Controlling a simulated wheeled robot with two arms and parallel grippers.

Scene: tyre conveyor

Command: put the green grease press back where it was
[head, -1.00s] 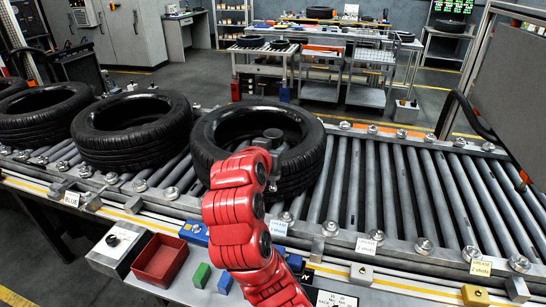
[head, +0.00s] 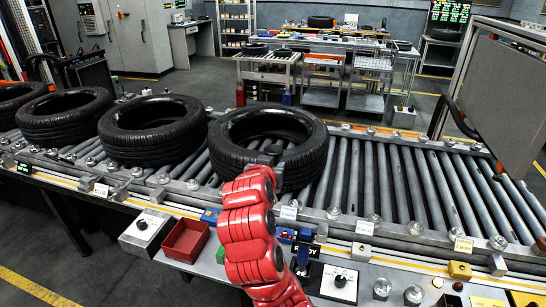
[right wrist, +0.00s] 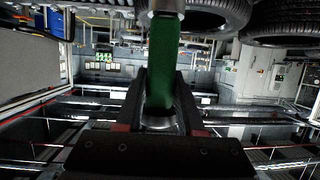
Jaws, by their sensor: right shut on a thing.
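The green grease press (right wrist: 162,65) shows in the right wrist view as a green cylinder with pale metal ends. My right gripper (right wrist: 161,82) is shut on it, with one dark finger on each side. In the head view my right gripper (head: 263,163) is in front of the near wall of the rightmost tyre (head: 225,157); whether it touches the tyre I cannot tell. The press is hidden there behind my red arm. My left gripper is not in view.
Several tyres lie on the roller conveyor (head: 400,190); its right part is bare. On the near ledge are a red bin (head: 186,240), a grey box with a black knob (head: 146,232), a yellow block (head: 459,270) and blue parts (head: 211,216). A grey panel (head: 510,95) stands at right.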

